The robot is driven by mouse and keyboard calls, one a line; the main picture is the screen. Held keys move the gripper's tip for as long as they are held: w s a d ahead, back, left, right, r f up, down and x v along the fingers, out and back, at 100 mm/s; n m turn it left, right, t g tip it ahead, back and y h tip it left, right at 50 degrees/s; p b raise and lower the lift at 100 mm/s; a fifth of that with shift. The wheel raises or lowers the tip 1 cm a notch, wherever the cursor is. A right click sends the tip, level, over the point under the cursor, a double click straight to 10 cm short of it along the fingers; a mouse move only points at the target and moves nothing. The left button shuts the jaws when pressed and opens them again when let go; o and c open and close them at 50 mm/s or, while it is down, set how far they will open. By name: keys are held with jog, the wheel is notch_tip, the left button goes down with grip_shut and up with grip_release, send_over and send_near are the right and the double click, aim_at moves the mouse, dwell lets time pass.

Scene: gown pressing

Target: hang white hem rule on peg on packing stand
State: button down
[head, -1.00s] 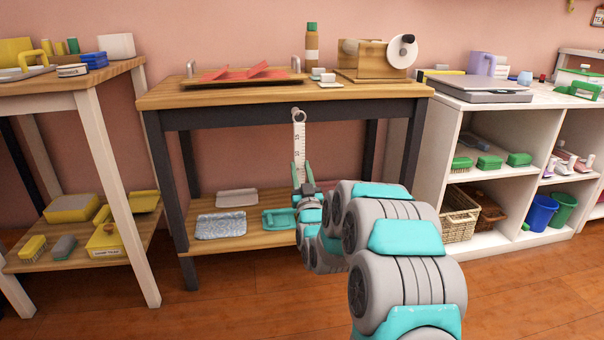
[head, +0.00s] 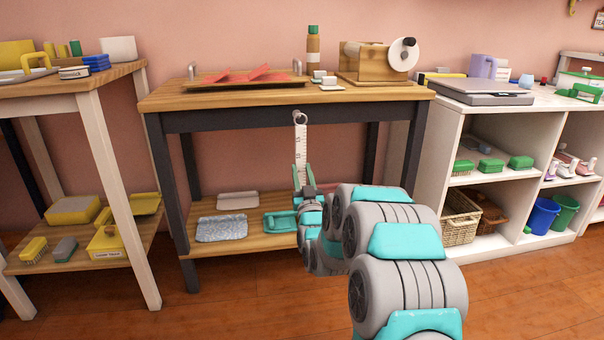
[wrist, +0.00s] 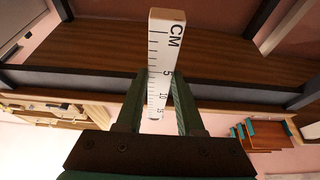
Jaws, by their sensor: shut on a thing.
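The white hem rule (head: 301,148) stands nearly upright in front of the packing stand (head: 220,100), leaning slightly, with its ringed upper end (head: 300,118) at the dark front rail, just under the wooden top. I cannot tell whether the ring is around a peg or only in front of the rail; no separate peg is distinguishable. My gripper (head: 304,178) is shut on the rule's lower part. In the wrist view, the green fingers of my gripper (wrist: 160,85) flank the rule (wrist: 164,50), whose "CM" end points toward the camera.
A red-lined tray (head: 245,80), a bottle (head: 313,45) and a wooden dispenser (head: 375,60) stand on the top. The lower shelf holds a teal tray (head: 280,222) and cloth items (head: 221,229). A white shelf unit (head: 432,160) is at right, a yellow-stocked table (head: 110,78) at left.

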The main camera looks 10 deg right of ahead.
jog(key=shift+w, duration=0.2)
jog(key=shift+w, duration=1.2)
jog(key=shift+w, duration=0.25)
dwell(0.4)
jog(key=shift+w, duration=0.55)
jog(key=shift+f, duration=0.2)
jog(key=shift+f, duration=0.4)
jog(key=shift+f, duration=0.1)
